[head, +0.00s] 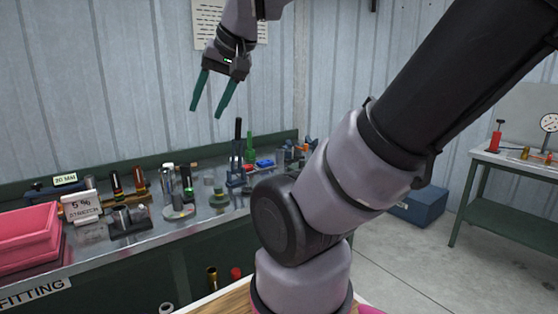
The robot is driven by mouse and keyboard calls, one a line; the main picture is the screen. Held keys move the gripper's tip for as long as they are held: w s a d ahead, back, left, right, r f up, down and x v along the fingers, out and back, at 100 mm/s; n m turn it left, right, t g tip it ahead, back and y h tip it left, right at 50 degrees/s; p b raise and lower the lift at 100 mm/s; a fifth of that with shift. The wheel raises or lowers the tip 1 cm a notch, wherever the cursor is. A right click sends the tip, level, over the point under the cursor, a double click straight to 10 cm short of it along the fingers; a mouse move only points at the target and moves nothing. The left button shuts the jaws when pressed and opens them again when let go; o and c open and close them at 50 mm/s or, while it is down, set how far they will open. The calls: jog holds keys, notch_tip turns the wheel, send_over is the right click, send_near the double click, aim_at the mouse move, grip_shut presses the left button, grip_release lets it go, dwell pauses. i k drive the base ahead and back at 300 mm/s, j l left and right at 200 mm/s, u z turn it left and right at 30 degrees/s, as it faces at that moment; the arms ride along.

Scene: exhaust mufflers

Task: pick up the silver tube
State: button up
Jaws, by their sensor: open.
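My gripper (205,112) hangs high above the workbench (70,183) with its two green fingers apart and nothing between them. A silver tube (167,180) stands upright on the bench, below and left of the gripper and well apart from it. Another short silver cylinder (121,217) stands in a dark holder nearer the front left. The picture is too small to tell which of these silver pieces is the task's tube.
Pink bins (28,232) and a white "5%" sign (82,206) fill the left. Coloured tubes, a green bottle (250,148) and a blue clamp-like tool (236,178) crowd the bench. A side table (520,162) stands far right. The air around the gripper is clear.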

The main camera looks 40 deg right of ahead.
aim_at(279, 152)
jog(key=z, duration=1.35)
jog(key=u, duration=0.3)
jog(key=i+l+u, duration=0.55)
jog(key=u, duration=0.2)
jog(key=i+l, duration=0.2)
jog(key=l, duration=0.15)
jog(key=i+l+u, duration=0.1)
jog(key=l, duration=0.25)
jog(key=i+l, duration=0.2)
jog(key=l, duration=0.15)
jog(key=i+l, duration=0.2)
jog(key=l, duration=0.15)
jog(key=i+l+u, duration=0.1)
jog(key=l, duration=0.25)
jog(key=i+l, duration=0.2)
jog(key=l, duration=0.15)
jog(key=i+l+u, duration=0.1)
jog(key=l, duration=0.3)
jog(key=i, duration=0.05)
